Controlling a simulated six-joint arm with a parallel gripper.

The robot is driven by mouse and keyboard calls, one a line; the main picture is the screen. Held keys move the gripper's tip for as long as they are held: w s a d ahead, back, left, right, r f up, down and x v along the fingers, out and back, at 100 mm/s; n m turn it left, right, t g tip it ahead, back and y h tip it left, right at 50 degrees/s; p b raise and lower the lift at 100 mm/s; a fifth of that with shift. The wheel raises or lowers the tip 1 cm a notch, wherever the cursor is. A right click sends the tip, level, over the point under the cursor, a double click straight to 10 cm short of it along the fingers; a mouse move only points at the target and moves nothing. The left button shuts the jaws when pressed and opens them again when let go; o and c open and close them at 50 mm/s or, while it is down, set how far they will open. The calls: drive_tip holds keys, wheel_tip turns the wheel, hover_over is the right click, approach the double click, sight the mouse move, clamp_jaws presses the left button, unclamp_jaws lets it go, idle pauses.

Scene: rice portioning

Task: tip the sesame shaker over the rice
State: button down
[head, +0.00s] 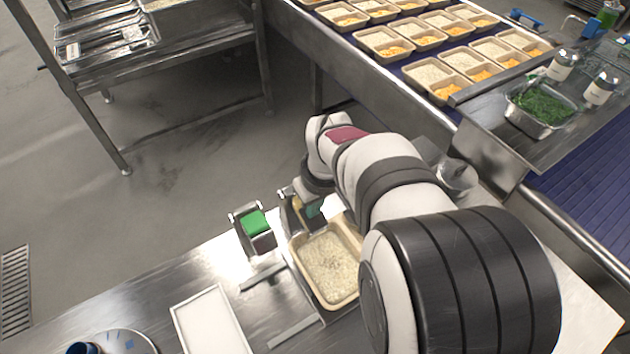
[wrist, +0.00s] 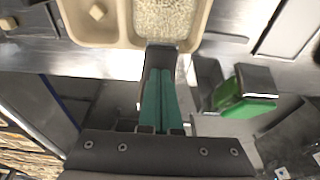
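The rice (head: 330,262) lies in the large compartment of a beige tray (head: 345,303) on the steel table, and it also shows at the top of the wrist view (wrist: 165,18). My gripper (head: 312,208) is low at the tray's far left edge, beside a small grey metal holder with a yellowish part (head: 297,206). In the wrist view, its teal fingers (wrist: 160,95) lie close together, with a dark grey block (wrist: 161,60) at their tips by the tray rim. I cannot tell whether this block is the sesame shaker or whether it is gripped. No shaker is clearly recognisable.
A green block (head: 256,222) sits in a similar metal holder just left of my gripper. A white board (head: 210,322) lies on the table to the left. A conveyor (head: 400,66) with several filled trays runs behind, and a tub of chopped greens (head: 541,106) stands right.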

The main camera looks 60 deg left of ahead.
idle(0.4)
drive_tip(key=shift+a+r, duration=0.3)
drive_tip(key=shift+r, duration=0.75)
drive_tip(key=shift+a+r, duration=0.35)
drive_tip(key=shift+r, duration=0.65)
drive_tip(key=shift+a+r, duration=0.3)
drive_tip(key=shift+r, duration=0.75)
wheel_tip(320, 180, up, 6)
drive_tip(key=shift+f, duration=3)
drive_tip(key=shift+f, duration=0.15)
